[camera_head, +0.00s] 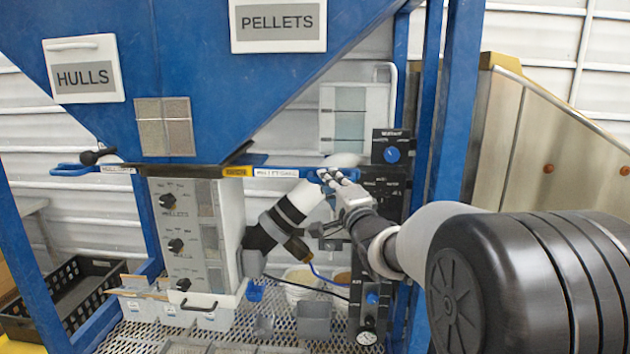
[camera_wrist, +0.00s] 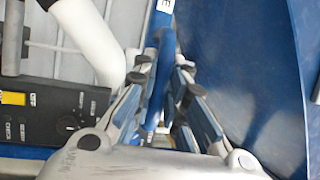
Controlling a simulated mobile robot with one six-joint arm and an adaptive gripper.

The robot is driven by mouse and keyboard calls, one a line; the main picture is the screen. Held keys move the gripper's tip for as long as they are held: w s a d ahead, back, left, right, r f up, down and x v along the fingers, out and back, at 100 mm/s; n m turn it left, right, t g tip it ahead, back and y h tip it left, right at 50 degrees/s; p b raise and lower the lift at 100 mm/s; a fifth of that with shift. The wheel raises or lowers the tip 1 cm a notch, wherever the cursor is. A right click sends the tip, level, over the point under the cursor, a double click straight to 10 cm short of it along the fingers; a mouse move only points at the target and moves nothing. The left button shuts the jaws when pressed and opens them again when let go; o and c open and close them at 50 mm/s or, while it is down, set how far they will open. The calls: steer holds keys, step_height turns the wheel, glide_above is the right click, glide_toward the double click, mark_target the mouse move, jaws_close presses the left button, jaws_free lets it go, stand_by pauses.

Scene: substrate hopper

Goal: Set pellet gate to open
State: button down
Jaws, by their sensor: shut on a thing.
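The pellet gate (camera_head: 275,172) is a flat slide under the blue hopper with a white label and a blue handle (camera_head: 313,175) at its right end. My gripper (camera_head: 338,178) reaches in from the right and is shut on this blue handle. In the wrist view, the blue handle (camera_wrist: 158,50) runs between the two fingers of my gripper (camera_wrist: 165,85). The fingers hide part of the handle. How far the gate is drawn out cannot be told.
The hulls gate handle (camera_head: 75,169) sticks out at the left. A grey control box (camera_head: 185,250) with knobs hangs below the hopper (camera_head: 200,60). A black panel (camera_head: 392,150) stands just behind my gripper. A blue post (camera_head: 455,110) stands close to my arm. A black crate (camera_head: 75,290) sits at lower left.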

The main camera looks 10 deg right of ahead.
steer(key=shift+d, duration=0.15)
steer(key=c, duration=2.1)
jaws_free()
steer(key=shift+o, duration=1.3)
steer(key=shift+s+d, duration=0.1)
steer(key=shift+d, duration=0.1)
steer(key=shift+o, duration=1.2)
steer(key=shift+a, duration=0.1)
steer(key=shift+s, duration=0.1)
steer(key=v, duration=1.1)
steer(key=shift+s, duration=0.4)
steer(key=shift+f, duration=0.1)
